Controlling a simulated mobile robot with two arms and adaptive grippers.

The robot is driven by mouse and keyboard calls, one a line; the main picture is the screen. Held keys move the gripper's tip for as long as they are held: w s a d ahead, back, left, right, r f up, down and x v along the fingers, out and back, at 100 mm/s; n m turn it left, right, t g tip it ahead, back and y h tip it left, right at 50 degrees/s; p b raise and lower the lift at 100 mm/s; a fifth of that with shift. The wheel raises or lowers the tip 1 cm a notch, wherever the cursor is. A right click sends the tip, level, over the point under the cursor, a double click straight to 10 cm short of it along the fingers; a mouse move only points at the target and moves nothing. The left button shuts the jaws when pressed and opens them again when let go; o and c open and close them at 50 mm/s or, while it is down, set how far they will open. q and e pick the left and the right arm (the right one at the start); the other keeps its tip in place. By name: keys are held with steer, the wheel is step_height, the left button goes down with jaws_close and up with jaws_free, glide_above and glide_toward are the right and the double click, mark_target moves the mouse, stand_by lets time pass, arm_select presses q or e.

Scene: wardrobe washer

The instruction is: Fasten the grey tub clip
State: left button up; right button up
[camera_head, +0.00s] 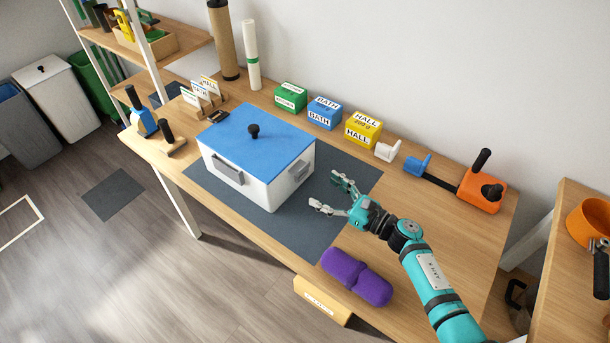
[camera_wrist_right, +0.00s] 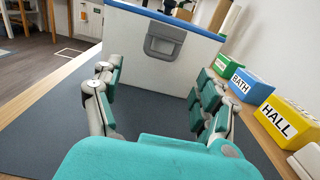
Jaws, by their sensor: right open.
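The white tub (camera_head: 262,185) stands on the dark mat with a blue lid (camera_head: 255,140) and a black knob on top. One grey clip (camera_head: 228,170) is on its front-left face. Another grey clip (camera_head: 299,171) is on its right face, facing my right gripper. In the right wrist view this clip (camera_wrist_right: 165,40) shows near the top of the wall, just below the lid's blue edge; I cannot tell whether it is latched. My right gripper (camera_head: 325,191) is open and empty, right of the tub and apart from it. My left gripper is out of view.
Green (camera_head: 291,96), blue (camera_head: 325,112) and yellow (camera_head: 363,130) labelled blocks line the table's back. An orange device (camera_head: 480,190) stands at the right. A purple roll (camera_head: 357,277) lies near the front edge, beside my right arm. The dark mat (camera_head: 345,175) is clear around the tub.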

mark_target(299, 170)
steer(key=x, duration=0.7)
steer(key=shift+a, duration=0.15)
